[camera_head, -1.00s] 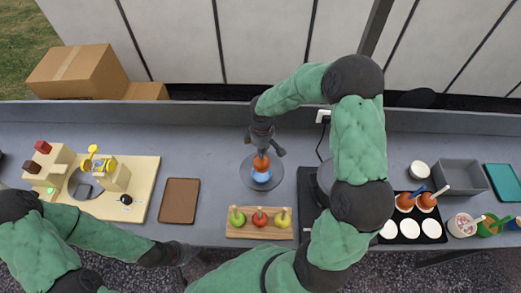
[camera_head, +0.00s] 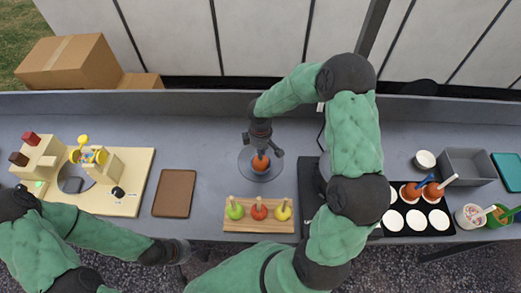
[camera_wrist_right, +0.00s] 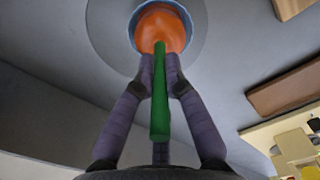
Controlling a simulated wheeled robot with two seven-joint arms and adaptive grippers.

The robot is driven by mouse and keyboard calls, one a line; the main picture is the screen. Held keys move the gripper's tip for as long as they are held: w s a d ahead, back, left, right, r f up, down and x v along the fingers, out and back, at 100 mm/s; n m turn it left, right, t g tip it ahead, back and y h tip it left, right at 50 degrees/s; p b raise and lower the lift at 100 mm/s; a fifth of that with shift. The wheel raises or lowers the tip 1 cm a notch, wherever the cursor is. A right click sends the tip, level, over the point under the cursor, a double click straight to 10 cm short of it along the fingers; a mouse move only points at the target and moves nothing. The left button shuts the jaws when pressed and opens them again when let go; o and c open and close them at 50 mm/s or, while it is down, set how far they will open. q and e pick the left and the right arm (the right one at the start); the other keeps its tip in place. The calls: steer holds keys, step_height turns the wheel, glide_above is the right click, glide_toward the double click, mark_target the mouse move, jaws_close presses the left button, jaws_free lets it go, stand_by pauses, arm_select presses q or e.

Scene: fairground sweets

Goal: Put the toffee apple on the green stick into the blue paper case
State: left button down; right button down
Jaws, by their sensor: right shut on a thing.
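The orange-red toffee apple (camera_head: 261,161) is over a round grey plate (camera_head: 245,170) in the middle of the counter. In the right wrist view the apple (camera_wrist_right: 160,27) has a green stick (camera_wrist_right: 160,95) pointing toward the camera. The rim of the blue paper case (camera_wrist_right: 134,14) rings the apple; I cannot tell if the apple rests on its bottom. My right gripper (camera_wrist_right: 160,82) is shut on the green stick, and it shows above the apple in the head view (camera_head: 262,147). My left gripper (camera_head: 182,251) is low at the counter's front edge; its fingers are unclear.
A wooden board (camera_head: 240,226) with green, red and yellow apples stands in front of the plate. A brown tray (camera_head: 174,192) lies left. A black tray (camera_head: 428,233) with white cases and two apples on sticks is right, near a grey bin (camera_head: 469,168).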

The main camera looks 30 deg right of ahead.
steer(key=shift+f, duration=0.3)
stand_by(0.5)
steer(key=c, duration=1.2)
jaws_free()
step_height(320, 180, up, 12)
steer(key=shift+r, duration=0.1)
